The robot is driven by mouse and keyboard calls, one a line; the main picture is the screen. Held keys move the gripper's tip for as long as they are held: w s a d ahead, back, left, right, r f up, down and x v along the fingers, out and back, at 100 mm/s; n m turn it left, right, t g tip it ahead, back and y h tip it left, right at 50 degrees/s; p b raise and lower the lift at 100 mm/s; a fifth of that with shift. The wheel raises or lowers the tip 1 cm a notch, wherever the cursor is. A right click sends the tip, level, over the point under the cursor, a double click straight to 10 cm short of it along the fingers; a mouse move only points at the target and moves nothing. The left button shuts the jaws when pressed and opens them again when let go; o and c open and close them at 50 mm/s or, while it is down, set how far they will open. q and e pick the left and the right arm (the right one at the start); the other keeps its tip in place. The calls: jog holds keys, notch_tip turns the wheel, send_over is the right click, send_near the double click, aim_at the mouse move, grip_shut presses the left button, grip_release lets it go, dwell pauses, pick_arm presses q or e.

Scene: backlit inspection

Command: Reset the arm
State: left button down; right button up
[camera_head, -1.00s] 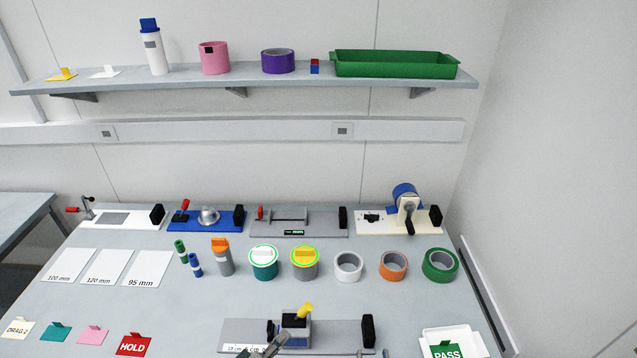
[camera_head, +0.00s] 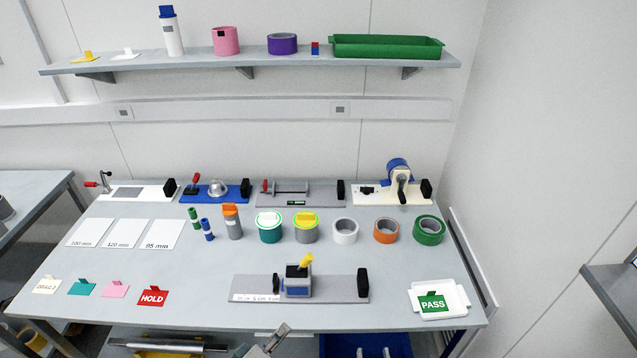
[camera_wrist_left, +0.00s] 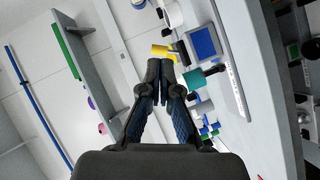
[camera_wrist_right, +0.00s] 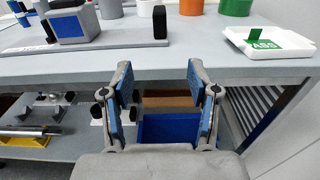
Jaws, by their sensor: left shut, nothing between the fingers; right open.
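My left gripper (camera_head: 282,331) shows at the bottom of the head view, in front of the bench's near edge. In the left wrist view its fingers (camera_wrist_left: 160,68) meet at the tips, with nothing between them. My right gripper (camera_head: 373,351) barely shows at the bottom edge of the head view. In the right wrist view its two fingers (camera_wrist_right: 160,76) stand wide apart and empty, in front of the bench edge. A grey fixture (camera_head: 335,289) with a blue-grey block (camera_head: 297,284) and yellow lever (camera_head: 306,260) lies on the bench beyond both grippers.
The bench (camera_head: 210,268) holds tape rolls, cylinders, cards and fixtures. A white tray (camera_head: 456,301) with a PASS card stands at its right. A blue bin (camera_wrist_right: 165,130) is below the bench edge. A shelf (camera_head: 210,67) runs along the wall.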

pick_arm(q)
jog(key=s+a+f+m+g+y, duration=0.2)
jog(key=f, duration=1.2)
jog(key=s+a+f+m+g+y, duration=0.1)
jog(key=a+f+g+y, duration=0.15)
jog(key=f, duration=1.25)
pick_arm(e)
jog(key=s+d+f+m+g+h, duration=0.1)
jog(key=s+d+f+m+g, duration=0.15)
jog(key=f+m, duration=0.7)
jog(key=s+d+f+m+g, duration=0.2)
jog(key=s+f+m+g, duration=0.3)
jog(key=f, duration=0.8)
pick_arm(q)
jog(key=s+a+f+m+g+y, duration=0.1)
jog(key=s+a+f+m+g, duration=0.2)
jog(key=s+f, duration=0.9)
jog(key=s+a+f+m+g+y, duration=0.2)
jog(key=s+a+f+m+g, duration=0.2)
jog(key=s+f, duration=0.9)
jog(key=shift+s+a+f, duration=0.2)
jog(key=shift+a+f, duration=0.1)
jog(key=shift+a, duration=0.35)
pick_arm(e)
jog(key=s+d+f+m+g+y, duration=0.1)
jog(key=s+d+f+m+g, duration=0.2)
jog(key=s+f+m+g, duration=0.6)
jog(key=s+f+m, duration=1)
jog(key=s+f, duration=0.1)
